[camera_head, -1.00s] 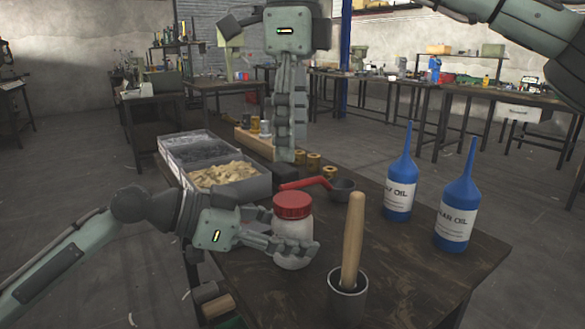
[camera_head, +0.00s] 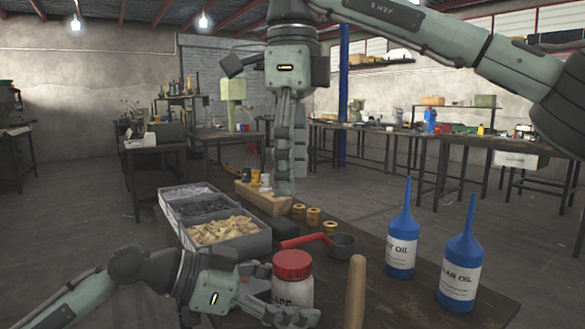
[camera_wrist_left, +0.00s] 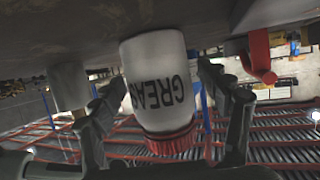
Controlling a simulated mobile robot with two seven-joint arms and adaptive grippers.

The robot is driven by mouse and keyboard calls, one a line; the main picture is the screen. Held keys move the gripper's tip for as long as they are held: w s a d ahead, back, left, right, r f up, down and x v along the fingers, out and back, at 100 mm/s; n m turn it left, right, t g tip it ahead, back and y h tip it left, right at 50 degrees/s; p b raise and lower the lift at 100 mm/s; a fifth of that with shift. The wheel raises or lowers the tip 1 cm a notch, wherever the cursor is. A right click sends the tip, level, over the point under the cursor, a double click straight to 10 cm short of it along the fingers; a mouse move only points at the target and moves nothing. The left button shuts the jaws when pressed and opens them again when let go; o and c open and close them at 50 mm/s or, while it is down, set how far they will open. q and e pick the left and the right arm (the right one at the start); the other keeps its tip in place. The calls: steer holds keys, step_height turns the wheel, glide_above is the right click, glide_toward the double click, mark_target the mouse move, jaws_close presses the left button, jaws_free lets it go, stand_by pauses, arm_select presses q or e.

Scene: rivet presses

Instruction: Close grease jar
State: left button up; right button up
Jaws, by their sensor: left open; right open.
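The white grease jar (camera_head: 293,291) stands upright on the dark table, with its red lid (camera_head: 292,264) on its top; how tightly the lid sits cannot be told. In the left wrist view the jar (camera_wrist_left: 158,85) appears upside down, with its lid (camera_wrist_left: 172,142) at the lower end. My left gripper (camera_head: 284,296) is low, with its fingers open on either side of the jar. In the wrist view its fingers (camera_wrist_left: 165,98) flank the jar with a gap visible at the right. My right gripper (camera_head: 283,188) points down, above and behind the jar, open and empty.
A grey compartment tray (camera_head: 238,251) is left of the jar. A red-handled ladle (camera_head: 305,240) lies behind it. A wooden handle (camera_head: 356,292) stands upright at front right. Two blue oil bottles (camera_head: 401,242) (camera_head: 461,262) stand further right. A wooden block (camera_head: 264,198) is at the back.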

arm_select(q)
steer(key=v, duration=1.2)
